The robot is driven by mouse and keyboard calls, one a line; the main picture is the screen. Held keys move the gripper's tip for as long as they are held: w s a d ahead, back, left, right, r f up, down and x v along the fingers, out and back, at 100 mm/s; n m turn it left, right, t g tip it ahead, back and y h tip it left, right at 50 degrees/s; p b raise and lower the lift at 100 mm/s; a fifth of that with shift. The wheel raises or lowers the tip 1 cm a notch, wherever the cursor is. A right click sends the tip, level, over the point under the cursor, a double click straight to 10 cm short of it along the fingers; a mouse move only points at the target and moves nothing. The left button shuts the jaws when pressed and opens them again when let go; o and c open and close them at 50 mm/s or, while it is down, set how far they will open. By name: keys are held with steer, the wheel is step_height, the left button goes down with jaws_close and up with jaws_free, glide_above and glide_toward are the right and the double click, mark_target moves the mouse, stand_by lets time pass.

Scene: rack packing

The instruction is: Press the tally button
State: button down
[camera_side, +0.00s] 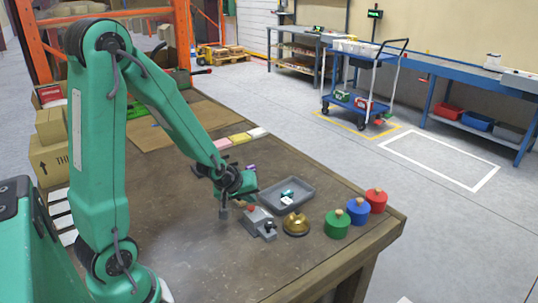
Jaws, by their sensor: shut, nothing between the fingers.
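The tally counter is most likely the small grey box (260,222) on the wooden bench, with a small red button (251,208) on its upper left part and a dark knob on its right side. My gripper (224,212) points down just left of the box. It is shut and empty, and appears apart from the red button. Its exact height above the bench is hard to tell at this size.
A brass bell (296,225) stands right of the box. Green (337,224), blue (358,212) and red (376,201) weights line the bench's right side. A grey tray (314,200) with small items lies behind. The bench front is clear.

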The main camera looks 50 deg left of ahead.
mark_target(250, 209)
steer(key=shift+d+f, duration=0.15)
steer(key=shift+f, duration=0.75)
stand_by(1.2)
steer(key=shift+r, duration=0.95)
steer(key=shift+r, duration=2.5)
